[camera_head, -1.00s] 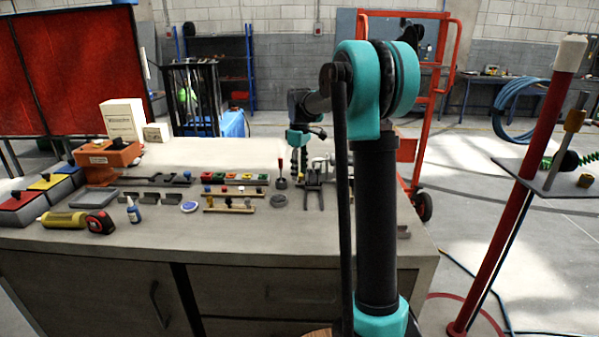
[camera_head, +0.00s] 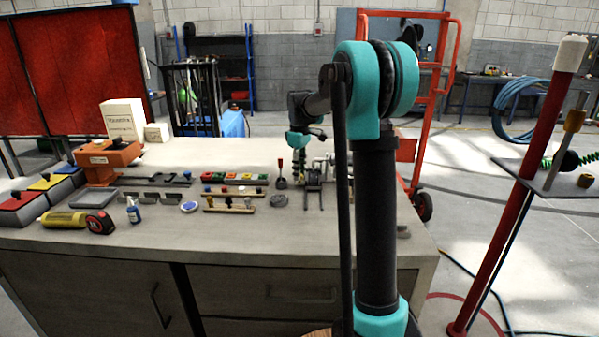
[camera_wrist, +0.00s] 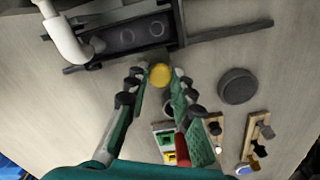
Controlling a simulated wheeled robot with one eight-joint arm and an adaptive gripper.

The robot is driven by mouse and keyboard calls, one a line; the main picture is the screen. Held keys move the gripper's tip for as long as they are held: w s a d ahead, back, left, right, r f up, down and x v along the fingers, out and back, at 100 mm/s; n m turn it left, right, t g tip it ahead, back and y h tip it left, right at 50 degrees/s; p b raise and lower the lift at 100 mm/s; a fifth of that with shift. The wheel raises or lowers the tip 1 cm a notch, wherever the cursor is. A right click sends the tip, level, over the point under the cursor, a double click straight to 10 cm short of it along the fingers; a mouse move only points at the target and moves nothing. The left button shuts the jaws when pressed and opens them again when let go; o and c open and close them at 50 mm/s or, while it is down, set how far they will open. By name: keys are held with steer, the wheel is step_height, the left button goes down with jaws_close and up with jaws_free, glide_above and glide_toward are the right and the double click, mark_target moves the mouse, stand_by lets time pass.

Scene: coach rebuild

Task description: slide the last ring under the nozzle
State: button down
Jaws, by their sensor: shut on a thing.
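My gripper (camera_wrist: 159,78) is shut on a small yellow round piece (camera_wrist: 160,75), held between the fingertips. Whether it has a hole, as a ring would, I cannot tell. In the head view my gripper (camera_head: 297,166) is at the back right of the bench, partly lost against other things. A white bent pipe, seemingly the nozzle (camera_wrist: 64,38), is at the upper left of the wrist view. It stands over a dark tray (camera_wrist: 170,40) with round marks or rings in it. The yellow piece is just short of the tray's near edge in the wrist view, apart from the pipe.
A grey disc (camera_wrist: 238,86) lies right of my gripper. A red-handled tool (camera_head: 281,166), a strip of coloured blocks (camera_head: 235,178) and a wooden rack (camera_head: 229,205) with knobs are close by. The bench top (camera_head: 240,150) behind is clear.

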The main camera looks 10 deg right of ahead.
steer(key=w, duration=0.3)
steer(key=w+d, duration=0.1)
steer(key=w, duration=0.3)
steer(key=shift+d, duration=0.2)
steer(key=shift+s, duration=0.1)
steer(key=c, duration=1.3)
jaws_free()
step_height(320, 180, up, 12)
